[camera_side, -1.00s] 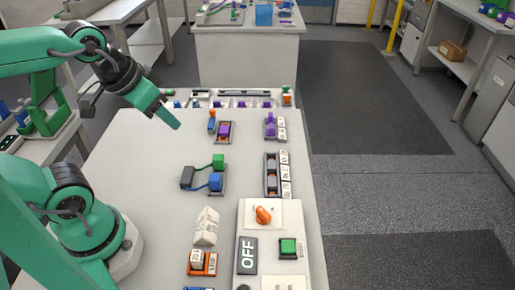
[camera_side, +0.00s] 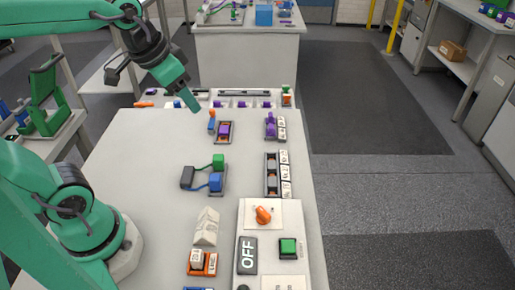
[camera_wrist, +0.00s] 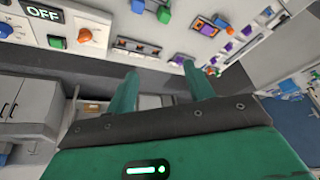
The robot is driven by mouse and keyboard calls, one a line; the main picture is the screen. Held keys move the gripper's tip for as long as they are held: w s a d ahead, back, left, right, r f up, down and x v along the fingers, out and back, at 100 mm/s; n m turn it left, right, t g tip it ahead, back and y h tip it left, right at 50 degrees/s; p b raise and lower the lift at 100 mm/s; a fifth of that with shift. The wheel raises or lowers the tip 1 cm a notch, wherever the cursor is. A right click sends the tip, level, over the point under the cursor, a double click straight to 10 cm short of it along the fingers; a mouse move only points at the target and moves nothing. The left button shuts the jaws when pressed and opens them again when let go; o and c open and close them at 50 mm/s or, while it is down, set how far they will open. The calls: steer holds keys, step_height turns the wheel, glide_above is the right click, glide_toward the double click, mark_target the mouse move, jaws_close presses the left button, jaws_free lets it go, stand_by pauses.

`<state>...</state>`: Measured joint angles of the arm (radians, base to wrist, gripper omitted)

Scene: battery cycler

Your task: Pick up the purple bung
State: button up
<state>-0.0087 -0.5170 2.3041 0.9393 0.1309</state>
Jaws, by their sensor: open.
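Several purple pieces show, and I cannot tell for certain which is the bung. A purple block (camera_side: 225,131) sits in a small brown-edged tray near the far middle of the bench; it also shows in the wrist view (camera_wrist: 206,29). A purple piece (camera_side: 270,126) stands to its right beside white labels, and shows in the wrist view (camera_wrist: 178,60). My gripper (camera_side: 194,107) is above the bench, to the left of and higher than the purple block. In the wrist view, its two fingers (camera_wrist: 163,82) stand apart with nothing between them.
An orange-topped blue piece (camera_side: 211,120) stands close to the tray. Green block (camera_side: 218,161) and blue block (camera_side: 215,182) are nearer, wired to a dark box. A slotted rack (camera_side: 271,174) and the OFF panel (camera_side: 247,256) lie along the right. The bench's left middle is clear.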

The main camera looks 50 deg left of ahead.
steer(key=w+m+g, duration=0.1)
steer(key=w+m, duration=0.1)
steer(key=w, duration=0.7)
steer(key=m+g, duration=0.4)
steer(key=m, duration=0.2)
glide_above(271, 125)
steer(key=f, duration=1.6)
steer(key=shift+s+d+f, duration=0.1)
steer(key=shift+s, duration=0.1)
steer(key=shift+f, duration=1.3)
steer(key=shift+w+f, duration=0.15)
steer(key=shift+f, duration=2.45)
